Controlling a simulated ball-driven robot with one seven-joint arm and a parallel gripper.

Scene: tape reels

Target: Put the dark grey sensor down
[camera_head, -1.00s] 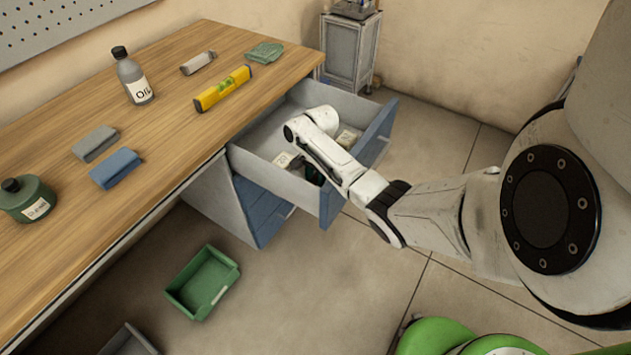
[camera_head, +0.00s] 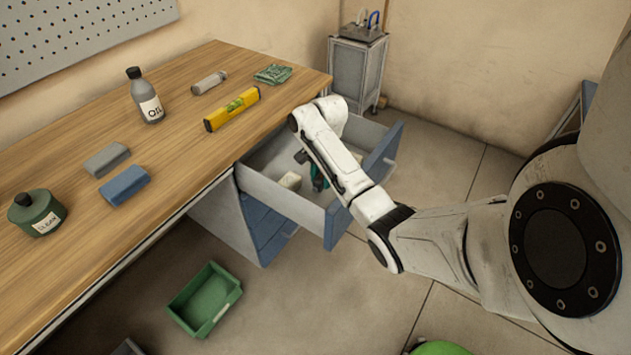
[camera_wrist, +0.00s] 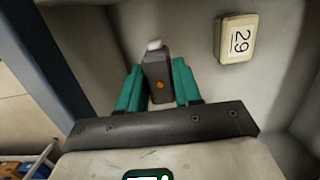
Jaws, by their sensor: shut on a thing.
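The dark grey sensor (camera_wrist: 156,78) is a small block with an orange dot and a whitish tip. In the wrist view it stands between the teal fingers of my gripper (camera_wrist: 157,88), which are shut on it. The open drawer (camera_head: 284,198) has grey walls and a blue front. In the head view my gripper (camera_head: 318,178) reaches down inside this drawer, and my arm hides much of it. The sensor cannot be made out clearly there. I cannot tell whether the sensor touches the drawer floor.
The drawer walls are close. The wooden bench (camera_head: 150,180) carries bottles, blocks and a yellow level (camera_head: 232,109).

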